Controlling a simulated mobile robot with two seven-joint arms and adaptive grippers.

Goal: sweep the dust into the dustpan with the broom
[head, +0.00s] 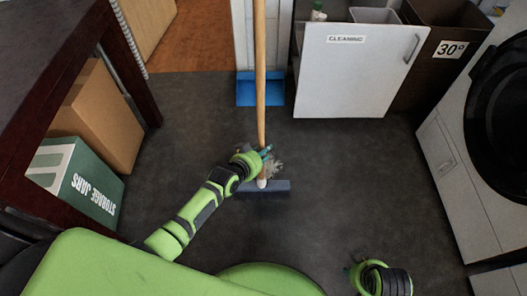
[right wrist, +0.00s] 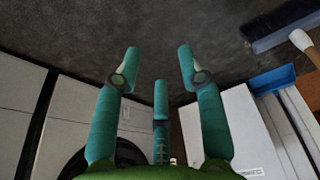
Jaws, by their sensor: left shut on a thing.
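The broom's wooden handle (head: 260,70) stands nearly upright in the head view, with its grey-blue head (head: 272,187) low over the dark floor. My left gripper (head: 265,153) is shut on the lower handle. The grey, fluffy dust (head: 277,168) lies just beyond the broom head, partly hidden by the gripper and handle. The blue dustpan (head: 246,90) lies farther back, partly behind the handle. The right wrist view also shows the broom head (right wrist: 283,27) and dustpan (right wrist: 272,79). My right gripper (right wrist: 159,62) has its fingers spread and empty.
A white cabinet front labelled CLEANING (head: 350,75) stands right of the dustpan. White appliances (head: 458,190) line the right. A cardboard box (head: 103,118) and a green STORAGE JARS box (head: 80,183) sit under a dark table at left. The floor between dust and dustpan looks clear.

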